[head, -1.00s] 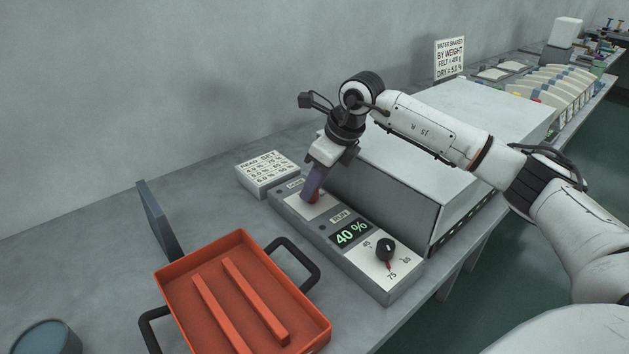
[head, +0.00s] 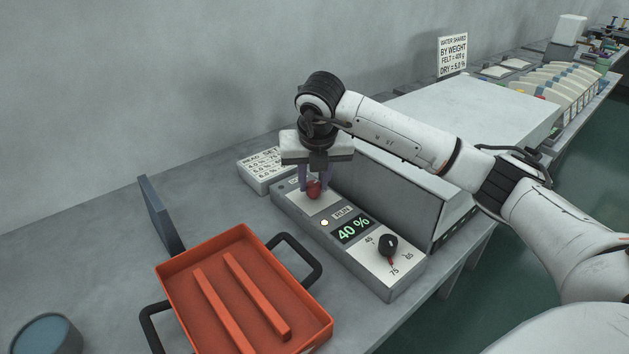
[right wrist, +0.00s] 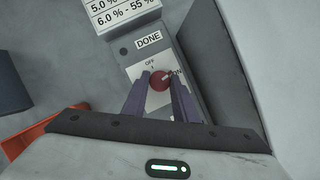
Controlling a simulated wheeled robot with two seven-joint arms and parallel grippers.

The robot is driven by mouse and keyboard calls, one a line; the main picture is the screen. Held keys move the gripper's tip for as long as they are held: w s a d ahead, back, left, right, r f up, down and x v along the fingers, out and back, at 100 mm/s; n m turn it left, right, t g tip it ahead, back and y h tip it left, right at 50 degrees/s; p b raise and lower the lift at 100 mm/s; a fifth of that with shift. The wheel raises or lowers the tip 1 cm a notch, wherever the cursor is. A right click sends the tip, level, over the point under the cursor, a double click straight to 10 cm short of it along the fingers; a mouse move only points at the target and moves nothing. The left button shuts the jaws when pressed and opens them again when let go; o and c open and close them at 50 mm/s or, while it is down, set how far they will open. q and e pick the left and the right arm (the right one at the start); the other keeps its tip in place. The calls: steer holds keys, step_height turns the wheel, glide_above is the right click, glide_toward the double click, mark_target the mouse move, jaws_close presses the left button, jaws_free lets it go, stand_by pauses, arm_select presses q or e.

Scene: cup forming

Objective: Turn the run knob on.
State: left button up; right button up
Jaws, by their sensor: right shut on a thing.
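The run knob (head: 314,189) is a red round knob on the white plate at the far end of the grey control panel (head: 352,262). In the right wrist view the knob (right wrist: 159,80) sits between the purple fingers. My right gripper (head: 316,182) is shut on the knob from above. The small lamp (head: 324,222) beside the RUN label is white and bright. The display (head: 353,229) reads 40 %. My left gripper is not in view.
A black dial (head: 388,245) sits at the panel's near end. An orange tray (head: 170,290) with black handles stands left of the panel. A grey box housing (head: 400,180) stands close on the right. A small sign block (head: 252,178) lies behind the panel.

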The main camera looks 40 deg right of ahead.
steer(key=shift+m+h, duration=0.4)
steer(key=shift+m, duration=0.8)
steer(key=shift+g, duration=0.3)
steer(key=o, duration=1)
steer(key=shift+a+r, duration=0.1)
steer(key=v, duration=1)
steer(key=shift+r, duration=0.1)
